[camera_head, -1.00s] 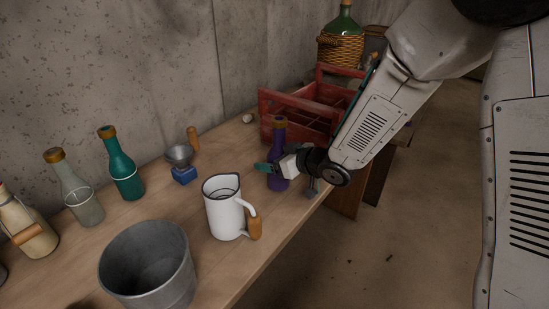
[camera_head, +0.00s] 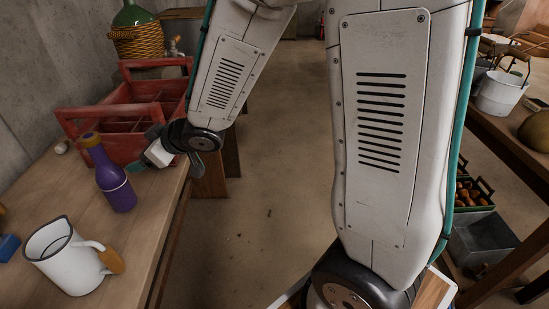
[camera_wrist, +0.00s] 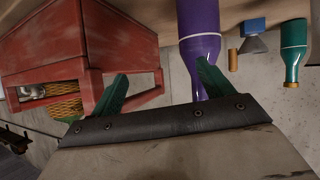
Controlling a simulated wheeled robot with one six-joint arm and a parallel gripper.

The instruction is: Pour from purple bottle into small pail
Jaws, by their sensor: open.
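The purple bottle (camera_head: 117,187), with a brown-gold top, stands upright on the left wooden table near its front edge. My gripper (camera_head: 152,162) is open and empty, just right of the bottle in the head view.
A red crate (camera_head: 128,141) stands behind the bottle, close to my gripper. A white pitcher (camera_head: 68,267) stands in front. A teal bottle (camera_wrist: 293,45) is farther along the table. Open floor (camera_head: 245,215) separates the tables. A crate and grey box sit low right.

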